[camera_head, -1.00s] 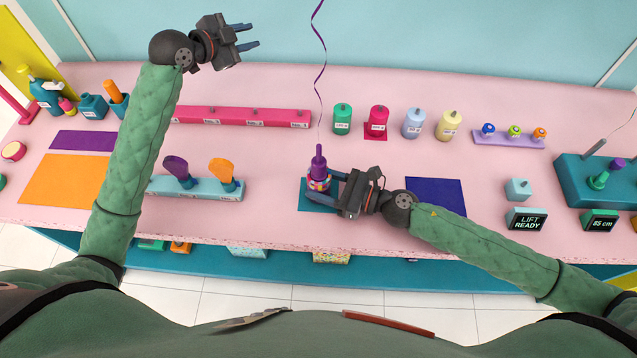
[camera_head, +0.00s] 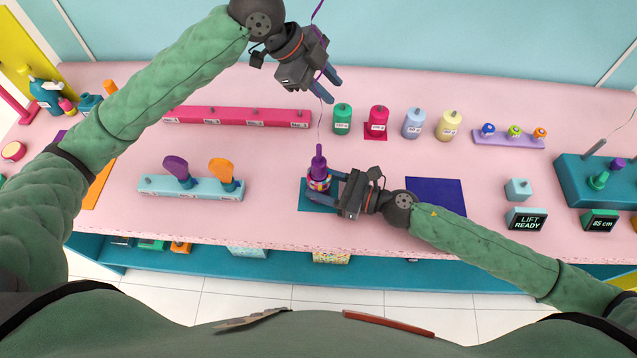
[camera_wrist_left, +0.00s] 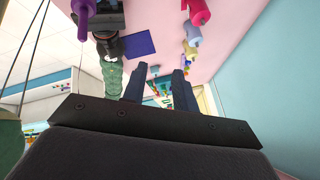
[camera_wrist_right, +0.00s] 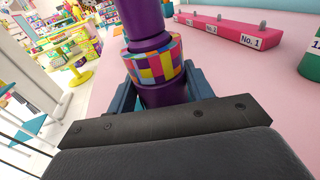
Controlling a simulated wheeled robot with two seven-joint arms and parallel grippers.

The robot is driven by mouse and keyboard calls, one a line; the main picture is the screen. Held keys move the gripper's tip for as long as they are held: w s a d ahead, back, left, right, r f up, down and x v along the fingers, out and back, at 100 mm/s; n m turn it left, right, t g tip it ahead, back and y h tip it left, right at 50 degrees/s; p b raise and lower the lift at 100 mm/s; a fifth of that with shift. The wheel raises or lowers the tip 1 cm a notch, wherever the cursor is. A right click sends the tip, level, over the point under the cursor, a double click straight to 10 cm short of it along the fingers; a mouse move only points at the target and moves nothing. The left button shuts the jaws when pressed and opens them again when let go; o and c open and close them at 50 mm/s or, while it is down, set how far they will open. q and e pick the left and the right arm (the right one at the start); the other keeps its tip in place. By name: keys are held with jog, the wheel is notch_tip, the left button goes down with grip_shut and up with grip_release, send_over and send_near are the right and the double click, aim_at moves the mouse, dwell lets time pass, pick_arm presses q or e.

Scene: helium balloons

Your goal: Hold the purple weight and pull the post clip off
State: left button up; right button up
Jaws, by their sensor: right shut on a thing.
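The purple weight (camera_head: 318,183) with a multicoloured checked band stands upright on a teal mat (camera_head: 312,207). A slim purple post part (camera_head: 319,158) rises from its top, and a purple ribbon (camera_head: 319,122) runs up from there. I cannot make out the clip as a separate part. My right gripper (camera_head: 325,188) is shut on the weight from the right; the right wrist view shows the weight (camera_wrist_right: 158,70) between the fingers. My left gripper (camera_head: 328,88) is open and empty, above and behind the weight by the ribbon. A purple piece (camera_wrist_left: 84,15) shows at the left wrist view's top left.
Green (camera_head: 342,119), pink (camera_head: 377,121), blue (camera_head: 413,123) and yellow (camera_head: 449,125) weights stand right of the ribbon. A pink numbered rail (camera_head: 240,117) and a light blue stand (camera_head: 190,188) with two clips lie left. A dark blue mat (camera_head: 436,197) lies right.

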aim_at(320, 145)
pick_arm(q)
jog(key=s+a+f+m+g+y, duration=0.1)
jog(key=s+a+f+g+y, duration=0.2)
jog(key=s, duration=0.5)
jog(key=shift+t+y, duration=0.3)
jog(key=shift+y, duration=0.3)
jog(key=shift+x, duration=3.25)
jog(key=shift+w+d, duration=0.1)
grip_shut()
jog(key=shift+r, duration=1.15)
